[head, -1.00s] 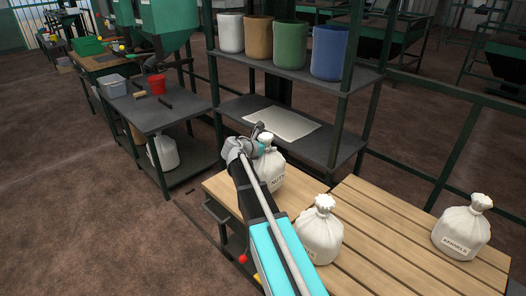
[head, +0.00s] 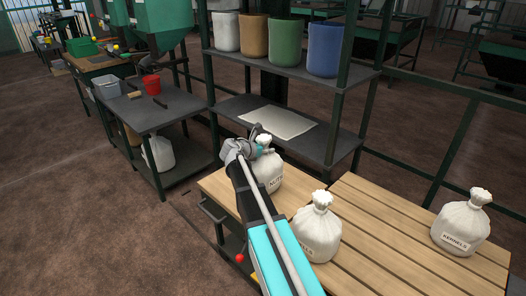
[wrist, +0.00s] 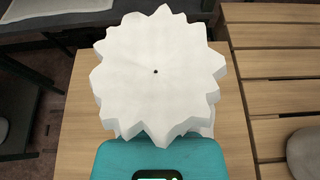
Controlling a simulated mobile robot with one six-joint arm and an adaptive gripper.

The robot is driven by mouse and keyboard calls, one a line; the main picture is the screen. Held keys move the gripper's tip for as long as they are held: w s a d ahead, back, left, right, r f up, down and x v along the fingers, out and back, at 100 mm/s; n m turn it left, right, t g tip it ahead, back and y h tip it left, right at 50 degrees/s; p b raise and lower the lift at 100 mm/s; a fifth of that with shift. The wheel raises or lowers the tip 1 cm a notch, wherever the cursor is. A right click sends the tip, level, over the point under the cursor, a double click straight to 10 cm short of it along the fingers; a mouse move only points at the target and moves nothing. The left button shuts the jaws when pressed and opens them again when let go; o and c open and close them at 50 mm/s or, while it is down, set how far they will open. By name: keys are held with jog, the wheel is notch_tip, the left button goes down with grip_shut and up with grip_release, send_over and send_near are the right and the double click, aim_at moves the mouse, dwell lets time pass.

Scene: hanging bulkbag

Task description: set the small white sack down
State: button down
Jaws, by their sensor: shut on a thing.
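A small white sack (head: 268,172) with dark lettering on its side hangs or stands upright at the back left of the slatted wooden tables. My gripper (head: 262,147) is shut on its tied neck. In the wrist view the frilled white top of the sack (wrist: 157,72) fills the middle, above the wood, with the teal gripper body (wrist: 160,160) at the bottom edge. The sack's base is close to the tabletop (head: 219,184); I cannot tell whether it touches.
Another white sack (head: 316,232) stands in front, and a sack marked KERNELS (head: 461,226) stands at the right. Behind is a dark shelf with a pale sheet (head: 277,123) and several coloured bins (head: 288,45) above. Bare wood (head: 370,225) lies between the standing sacks.

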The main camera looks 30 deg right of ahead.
jog(key=shift+f+b, duration=0.6)
jog(key=shift+f, duration=0.2)
jog(key=shift+c, duration=1.5)
grip_release()
jog(key=shift+s+a+r+p, duration=0.25)
jog(key=shift+a+r+p, duration=0.05)
jog(key=shift+a, duration=0.2)
jog(key=p+v, duration=0.4)
jog(key=v, duration=0.7)
jog(key=shift+f, duration=0.1)
